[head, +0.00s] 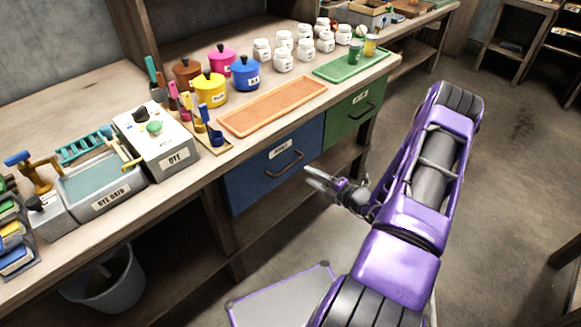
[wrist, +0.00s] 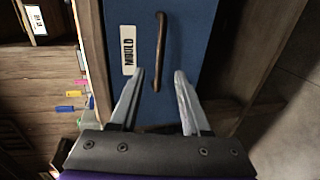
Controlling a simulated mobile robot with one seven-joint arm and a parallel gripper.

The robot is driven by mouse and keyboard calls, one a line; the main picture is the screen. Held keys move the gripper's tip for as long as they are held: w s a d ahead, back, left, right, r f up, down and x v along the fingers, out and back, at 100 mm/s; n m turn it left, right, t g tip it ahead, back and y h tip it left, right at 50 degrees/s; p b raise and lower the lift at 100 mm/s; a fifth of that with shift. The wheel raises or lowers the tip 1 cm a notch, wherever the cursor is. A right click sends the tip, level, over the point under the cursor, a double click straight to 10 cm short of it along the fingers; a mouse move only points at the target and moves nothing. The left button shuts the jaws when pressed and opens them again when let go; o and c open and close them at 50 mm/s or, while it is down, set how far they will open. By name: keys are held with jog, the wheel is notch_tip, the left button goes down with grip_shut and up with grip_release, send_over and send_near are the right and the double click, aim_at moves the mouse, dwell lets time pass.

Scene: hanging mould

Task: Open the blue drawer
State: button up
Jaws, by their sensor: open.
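The blue drawer (head: 257,172) is set in the bench front under the orange tray, and looks closed. It has a dark bar handle (head: 286,163) and a white label above it. In the wrist view the blue drawer front (wrist: 190,38) fills the middle, with its label reading MOULD and the handle (wrist: 159,50) beside it. My gripper (head: 308,177) is just in front of the drawer, below and right of the handle. In the wrist view my gripper (wrist: 158,75) is open, with its fingers on either side of the handle's near end. I cannot tell how deep they reach.
A green drawer (head: 341,122) with its own handle is right of the blue one. An orange tray (head: 272,105), colored pots and white jars stand on the bench. A dye box (head: 158,143) is at left. A grey bucket (head: 105,280) is under the bench. Floor before the drawers is mostly clear.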

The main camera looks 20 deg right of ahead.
aim_at(292, 166)
jog(key=b+x, duration=0.1)
jog(key=x, duration=0.9)
jog(key=shift+w, duration=0.1)
grip_shut()
dwell(1.1)
